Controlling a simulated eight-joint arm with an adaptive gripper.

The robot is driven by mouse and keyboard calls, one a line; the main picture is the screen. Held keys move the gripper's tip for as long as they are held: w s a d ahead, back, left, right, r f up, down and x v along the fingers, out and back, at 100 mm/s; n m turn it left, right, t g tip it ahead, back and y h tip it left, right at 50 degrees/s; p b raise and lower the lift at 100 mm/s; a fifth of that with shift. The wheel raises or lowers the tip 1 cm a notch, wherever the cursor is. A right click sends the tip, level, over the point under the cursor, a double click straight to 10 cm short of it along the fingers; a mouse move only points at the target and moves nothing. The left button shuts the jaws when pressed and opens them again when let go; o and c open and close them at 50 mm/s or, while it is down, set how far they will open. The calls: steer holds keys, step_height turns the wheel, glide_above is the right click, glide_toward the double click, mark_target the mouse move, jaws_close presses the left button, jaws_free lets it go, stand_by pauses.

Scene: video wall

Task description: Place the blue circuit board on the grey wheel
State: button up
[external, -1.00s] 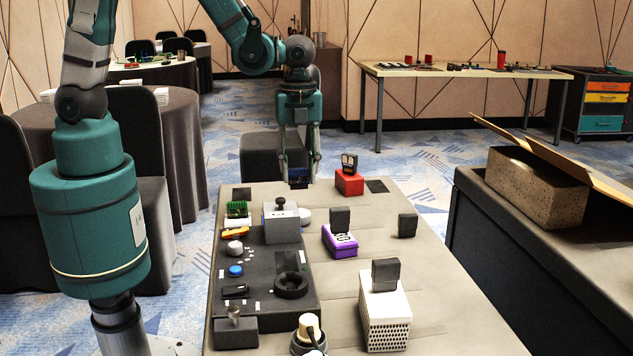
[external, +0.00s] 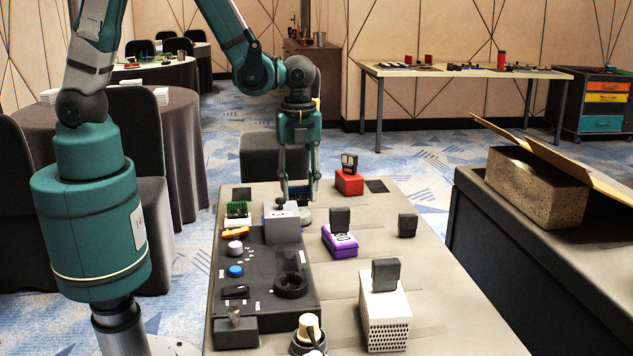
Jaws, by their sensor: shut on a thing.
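My gripper (external: 299,196) points down over the far part of the table, shut on the blue circuit board (external: 299,191), which shows small and dark between the fingers. Just below it, a pale grey round thing (external: 306,217), which looks like the grey wheel, is partly hidden behind a grey box with a black knob (external: 282,224). The board appears close above the wheel; I cannot tell whether they touch.
A green circuit board (external: 237,210) stands left of the grey box. A red block (external: 349,182) lies to the right, and a purple box (external: 340,243) nearer. A black ring (external: 291,285) sits on the dark panel. The table's middle right has free room.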

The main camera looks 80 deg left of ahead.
steer(key=shift+f, duration=0.7)
steer(key=shift+f+b, duration=0.2)
steer(key=shift+b, duration=0.1)
steer(key=o, duration=0.8)
steer(key=shift+r, duration=0.1)
steer(key=shift+r+p, duration=0.2)
steer(key=shift+p, duration=0.1)
steer(key=shift+r+p, duration=1.1)
steer(key=shift+r, duration=4.85)
steer(key=shift+r, duration=0.1)
